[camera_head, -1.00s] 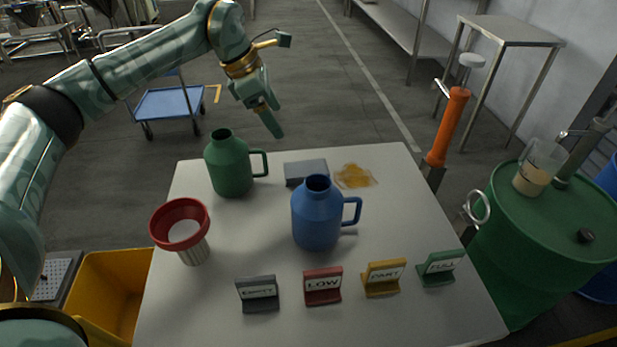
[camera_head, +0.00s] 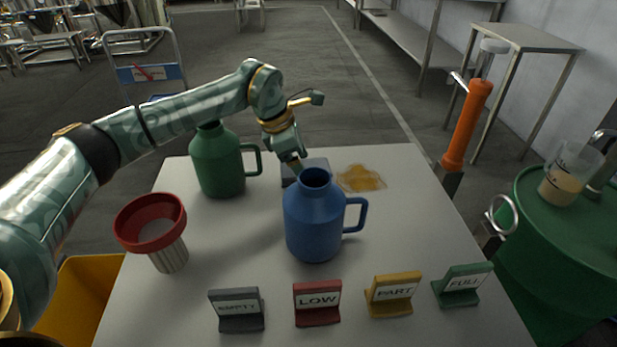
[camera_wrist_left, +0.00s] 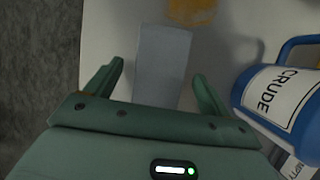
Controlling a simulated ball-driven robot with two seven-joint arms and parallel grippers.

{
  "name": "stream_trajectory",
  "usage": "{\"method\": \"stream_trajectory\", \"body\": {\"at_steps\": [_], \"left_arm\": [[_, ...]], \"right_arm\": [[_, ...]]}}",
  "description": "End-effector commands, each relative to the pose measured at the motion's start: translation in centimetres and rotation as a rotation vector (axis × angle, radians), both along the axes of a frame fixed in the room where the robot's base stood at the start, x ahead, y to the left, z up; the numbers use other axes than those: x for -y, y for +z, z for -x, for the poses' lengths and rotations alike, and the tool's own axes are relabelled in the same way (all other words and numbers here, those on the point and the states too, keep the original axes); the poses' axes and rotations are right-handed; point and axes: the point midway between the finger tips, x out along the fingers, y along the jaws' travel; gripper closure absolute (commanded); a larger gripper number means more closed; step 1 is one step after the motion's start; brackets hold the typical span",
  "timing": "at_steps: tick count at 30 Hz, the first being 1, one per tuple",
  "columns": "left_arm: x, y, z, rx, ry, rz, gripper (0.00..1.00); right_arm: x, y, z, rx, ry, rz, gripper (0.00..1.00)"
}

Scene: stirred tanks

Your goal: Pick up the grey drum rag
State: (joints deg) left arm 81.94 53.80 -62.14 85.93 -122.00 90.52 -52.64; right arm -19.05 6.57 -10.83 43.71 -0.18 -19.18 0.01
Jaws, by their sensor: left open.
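The grey drum rag (camera_head: 318,166) is a folded, block-like grey piece lying on the table behind the blue jug, which hides part of it. In the left wrist view the rag (camera_wrist_left: 163,55) shows as a grey rectangle, its near end between the fingertips. My left gripper (camera_head: 297,166) is open over the rag, with its two fingers on either side of it in the left wrist view (camera_wrist_left: 158,75). I cannot tell how high the fingers are above the table. My right gripper is not in view.
A blue jug (camera_head: 314,220) stands just in front of the rag; a green jug (camera_head: 217,165) stands to its left. An amber spill (camera_head: 361,178) lies to its right. A red funnel cup (camera_head: 150,222) and several label stands (camera_head: 318,303) are nearer. A green drum (camera_head: 555,240) stands right.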

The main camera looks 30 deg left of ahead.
Motion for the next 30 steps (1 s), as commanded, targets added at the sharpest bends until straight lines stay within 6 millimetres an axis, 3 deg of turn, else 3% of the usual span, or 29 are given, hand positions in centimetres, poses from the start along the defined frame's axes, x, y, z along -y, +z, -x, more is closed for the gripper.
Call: {"method": "stream_trajectory", "body": {"at_steps": [1, 3, 21, 27, 30], "left_arm": [[0.25, -1.16, -0.16, -0.004, -0.002, 0.001, 0.18], [0.42, -1.43, -0.29, -0.001, -0.001, 0.001, 0.18], [0.45, -1.45, -0.27, 0.000, 0.001, 0.001, 0.18], [0.46, -1.55, -0.27, 0.000, 0.000, 0.000, 0.66], [0.46, -1.55, -0.27, 0.000, 0.000, 0.000, 0.66]], "right_arm": [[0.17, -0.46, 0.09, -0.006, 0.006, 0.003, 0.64], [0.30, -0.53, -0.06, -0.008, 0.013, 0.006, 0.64], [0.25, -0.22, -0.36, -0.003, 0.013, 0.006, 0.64], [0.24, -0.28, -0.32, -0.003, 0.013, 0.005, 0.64], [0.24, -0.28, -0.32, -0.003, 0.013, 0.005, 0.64]]}}
